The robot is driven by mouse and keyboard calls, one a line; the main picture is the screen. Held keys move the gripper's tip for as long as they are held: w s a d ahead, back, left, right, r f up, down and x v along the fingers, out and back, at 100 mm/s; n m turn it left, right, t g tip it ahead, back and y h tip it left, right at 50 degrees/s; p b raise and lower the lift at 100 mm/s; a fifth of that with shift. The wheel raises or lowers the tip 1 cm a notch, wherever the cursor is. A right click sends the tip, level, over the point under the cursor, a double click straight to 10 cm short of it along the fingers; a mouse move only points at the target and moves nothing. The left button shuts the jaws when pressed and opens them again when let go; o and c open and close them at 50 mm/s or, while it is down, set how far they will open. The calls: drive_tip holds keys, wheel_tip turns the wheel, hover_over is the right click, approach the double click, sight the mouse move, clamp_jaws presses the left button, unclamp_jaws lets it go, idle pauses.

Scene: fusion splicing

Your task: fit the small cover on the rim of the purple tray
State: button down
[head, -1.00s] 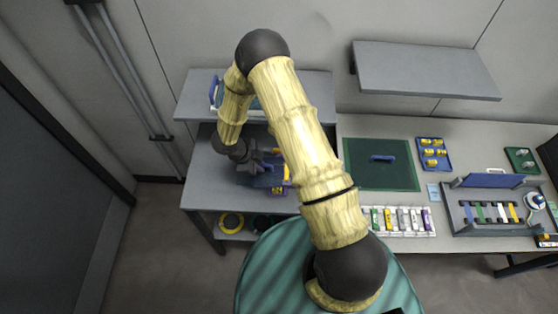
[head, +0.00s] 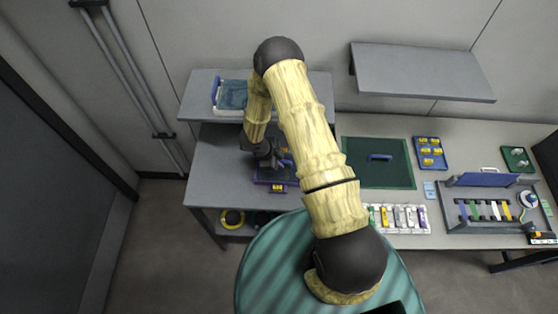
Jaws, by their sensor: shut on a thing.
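The purple tray (head: 263,187) lies on the left grey bench, with a yellow label on its front side. My gripper (head: 277,166) points down over the tray, shut on the small cover (head: 287,163), a dark blue piece that is mostly hidden by the gripper and arm. The cover is at or just above the tray; I cannot tell whether it touches the rim. The right part of the tray is hidden behind my arm.
A raised grey shelf behind the tray holds a blue-and-white bin (head: 231,96). To the right are a green mat (head: 400,177) with a blue handle, a white rack of coloured pieces (head: 408,221), a blue tray (head: 424,165) and a grey fixture (head: 465,232). The bench left of the tray is clear.

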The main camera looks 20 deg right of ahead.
drive_tip(key=shift+f, duration=0.45)
drive_tip(key=shift+f, duration=0.1)
drive_tip(key=c, duration=1.5)
unclamp_jaws()
drive_tip(key=shift+w, duration=0.1)
drive_tip(key=shift+a+r, duration=0.25)
drive_tip(key=shift+r, duration=0.2)
drive_tip(key=b+v, duration=0.3)
drive_tip(key=v, duration=0.8)
drive_tip(key=shift+r, duration=0.1)
